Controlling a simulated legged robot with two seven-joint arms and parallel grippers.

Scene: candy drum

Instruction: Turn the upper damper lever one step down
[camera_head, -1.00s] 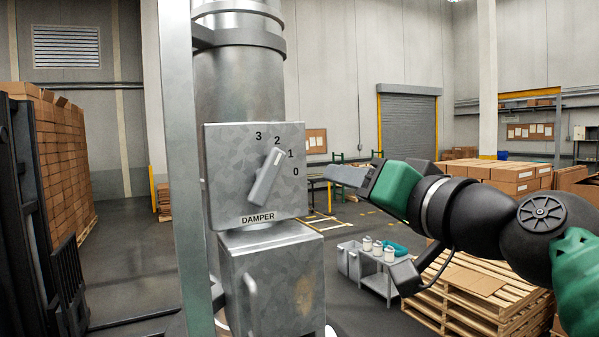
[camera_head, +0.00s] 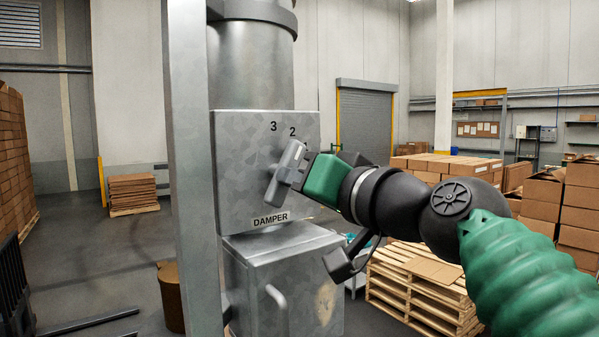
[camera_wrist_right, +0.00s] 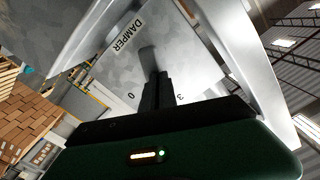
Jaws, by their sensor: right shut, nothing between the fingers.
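The damper box (camera_head: 240,165) is a grey metal box on a large duct, with a dial lettered DAMPER. Its grey bar lever (camera_head: 293,157) slants up to the right, its upper end just below and right of the 2. The numbers 1 and 0 are hidden behind my right gripper (camera_head: 288,176) in the head view. That gripper is shut and empty, its fingertips at the lever, over its right side; contact is unclear. The right wrist view shows the dark fingers (camera_wrist_right: 155,95) in front of the lever (camera_wrist_right: 148,58), between the 0 and the 3. My left gripper is out of view.
A vertical metal post (camera_head: 193,200) stands just left of the box. A lower metal cabinet (camera_head: 290,255) with a handle is beneath it. Wooden pallets (camera_head: 425,285) and stacked cartons (camera_head: 565,200) are at the right. Open floor lies at the left.

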